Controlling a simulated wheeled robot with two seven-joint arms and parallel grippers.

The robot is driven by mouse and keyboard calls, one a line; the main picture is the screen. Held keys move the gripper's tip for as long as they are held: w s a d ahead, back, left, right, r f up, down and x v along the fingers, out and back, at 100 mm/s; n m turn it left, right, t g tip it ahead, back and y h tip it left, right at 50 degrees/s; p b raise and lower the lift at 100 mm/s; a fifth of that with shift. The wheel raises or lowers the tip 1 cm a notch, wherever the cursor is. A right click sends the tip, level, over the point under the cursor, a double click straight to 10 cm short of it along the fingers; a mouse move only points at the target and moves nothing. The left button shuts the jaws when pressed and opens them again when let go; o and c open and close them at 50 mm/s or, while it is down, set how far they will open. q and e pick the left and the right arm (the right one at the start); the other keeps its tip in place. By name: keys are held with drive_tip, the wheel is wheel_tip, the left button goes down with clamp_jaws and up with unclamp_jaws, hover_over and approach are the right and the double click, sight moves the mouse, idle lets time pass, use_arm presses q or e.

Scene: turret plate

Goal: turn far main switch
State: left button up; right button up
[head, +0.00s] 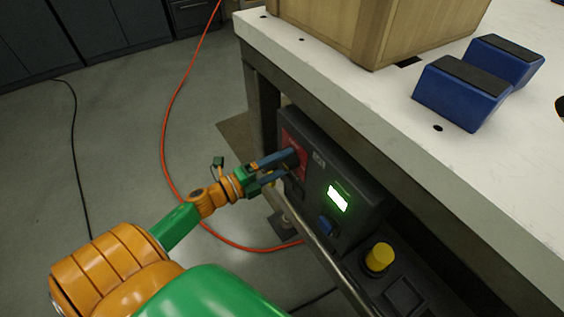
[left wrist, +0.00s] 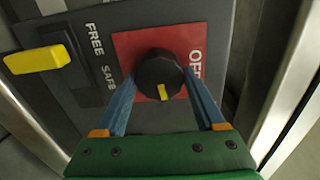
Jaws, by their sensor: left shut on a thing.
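The main switch is a round black knob (left wrist: 160,75) with a yellow pointer mark, on a red plate (left wrist: 124,50) lettered OFF at the right in the left wrist view. The mark points down, towards my gripper's palm. In the head view the red plate (head: 293,138) is at the far left end of a dark control box (head: 345,170) under the table. My left gripper (head: 289,162) reaches it from the left. Its blue fingers are shut on the knob, one on each side. In the head view the fingers largely hide the knob. My right gripper is not in view.
A yellow lever (left wrist: 38,59) beside FREE and SAFE labels is close to the left finger. The box has a lit green display (head: 338,198) and a blue control (head: 328,226). A metal rail (head: 325,258) runs along its front. A yellow knob (head: 380,256) stands nearer.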

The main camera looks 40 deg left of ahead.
use_arm(q)
drive_tip(key=shift+f+m, duration=0.1)
drive_tip(key=shift+m, duration=0.5)
drive_tip(key=o, duration=1.3)
drive_tip(key=shift+o, duration=0.2)
drive_tip(key=v, duration=0.7)
drive_tip(key=shift+s, duration=0.1)
